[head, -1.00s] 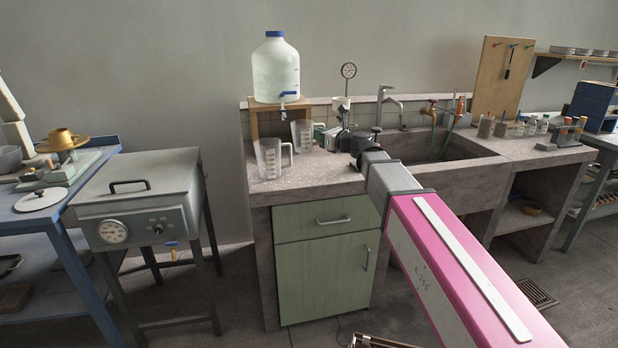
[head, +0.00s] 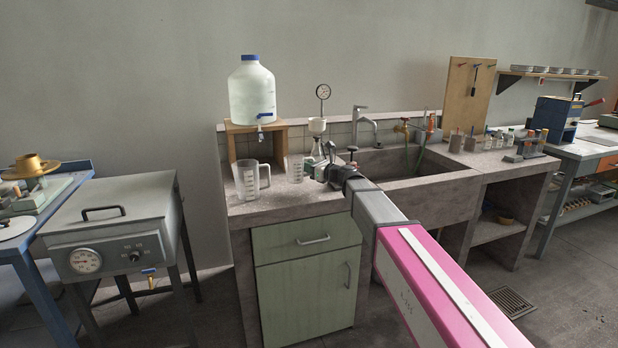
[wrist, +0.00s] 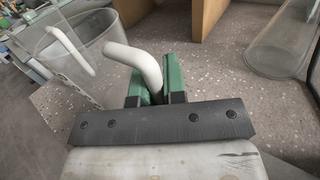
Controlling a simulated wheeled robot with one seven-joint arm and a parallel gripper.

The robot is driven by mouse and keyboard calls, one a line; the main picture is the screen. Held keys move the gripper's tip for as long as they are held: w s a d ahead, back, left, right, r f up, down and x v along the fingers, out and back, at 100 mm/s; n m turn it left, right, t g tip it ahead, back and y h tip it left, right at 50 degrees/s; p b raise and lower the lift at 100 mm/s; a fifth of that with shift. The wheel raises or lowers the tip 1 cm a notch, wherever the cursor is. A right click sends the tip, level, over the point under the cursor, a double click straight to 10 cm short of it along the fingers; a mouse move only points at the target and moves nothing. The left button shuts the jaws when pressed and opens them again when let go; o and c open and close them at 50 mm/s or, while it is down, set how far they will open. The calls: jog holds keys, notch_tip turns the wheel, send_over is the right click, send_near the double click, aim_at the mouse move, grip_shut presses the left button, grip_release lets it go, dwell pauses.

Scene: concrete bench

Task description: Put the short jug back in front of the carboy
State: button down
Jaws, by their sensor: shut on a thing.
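The short jug (head: 293,168) is clear with graduation marks. It is right of the carboy's stand, close to the bench top; I cannot tell if it touches. My gripper (wrist: 148,90) is shut on its white handle (wrist: 140,62) in the wrist view. The carboy (head: 252,92), whitish with a blue cap and tap, stands on a wooden stand (head: 241,129) at the back left. A taller clear jug (head: 244,182) stands in front of the stand, to the left of the short jug.
A flask with a funnel (head: 317,126) stands behind my gripper, with a round gauge above. The sink (head: 425,160) is to the right. Some bare bench top (head: 300,200) shows at the front. The bench's left edge is near the taller jug.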

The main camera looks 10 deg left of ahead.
jog(key=shift+f, duration=1.95)
jog(key=shift+f, duration=0.1)
jog(key=c, duration=1.2)
grip_release()
jog(key=v, duration=1.2)
